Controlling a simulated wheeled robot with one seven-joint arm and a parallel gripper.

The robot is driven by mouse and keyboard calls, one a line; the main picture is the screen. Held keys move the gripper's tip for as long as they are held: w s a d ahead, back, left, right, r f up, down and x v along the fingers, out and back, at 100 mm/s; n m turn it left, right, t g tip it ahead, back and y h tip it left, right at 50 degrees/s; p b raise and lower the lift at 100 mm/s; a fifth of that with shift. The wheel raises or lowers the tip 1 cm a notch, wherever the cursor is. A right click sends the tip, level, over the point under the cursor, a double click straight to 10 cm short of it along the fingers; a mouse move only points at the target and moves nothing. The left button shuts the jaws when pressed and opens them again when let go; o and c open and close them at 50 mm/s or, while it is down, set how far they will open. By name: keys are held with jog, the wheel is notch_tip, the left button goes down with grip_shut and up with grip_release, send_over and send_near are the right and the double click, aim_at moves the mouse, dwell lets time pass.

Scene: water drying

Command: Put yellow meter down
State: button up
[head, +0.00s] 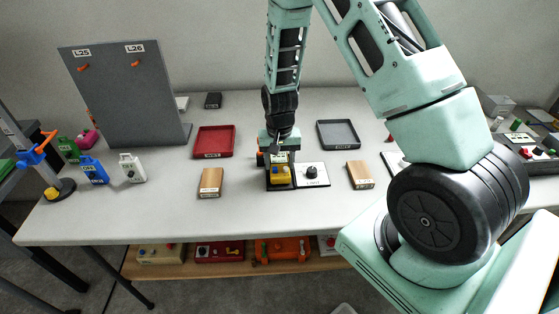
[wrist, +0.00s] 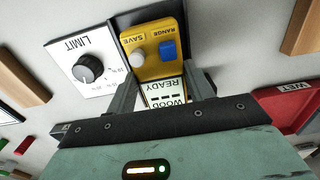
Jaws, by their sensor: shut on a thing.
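The yellow meter (head: 280,173) is in my gripper (head: 279,158) at the middle of the table in the head view.
A red tray (head: 214,141) and a grey tray (head: 338,134) lie behind on either side. Wooden blocks (head: 211,181) and (head: 360,174) flank the meter. A grey board (head: 120,95) stands at the left, with blue (head: 94,170) and white (head: 132,168) tagged items before it.

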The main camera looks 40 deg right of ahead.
aim_at(279, 164)
jog(key=shift+f, duration=0.1)
jog(key=o, duration=1.2)
notch_tip(279, 164, up, 12)
jog(key=s+a+r+n+y, duration=0.1)
jog(key=s+a+r+n, duration=0.25)
jog(key=a, duration=0.45)
jog(key=s+a+r+n, duration=0.3)
jog(key=s+a, duration=0.2)
jog(key=a, duration=0.4)
jog(key=s+a+r+n, duration=0.1)
jog(key=s+a+n, duration=0.1)
jog(key=s, duration=0.3)
jog(key=s+a+r+n, duration=0.1)
jog(key=s+a+n, duration=0.2)
jog(key=s, duration=0.2)
jog(key=s+a+r+n, duration=0.1)
jog(key=s+a+n, duration=0.1)
jog(key=s, duration=0.3)
jog(key=shift+s+a+r+n, duration=0.2)
jog(key=shift+s+r+n, duration=0.15)
jog(key=shift+s+n, duration=0.1)
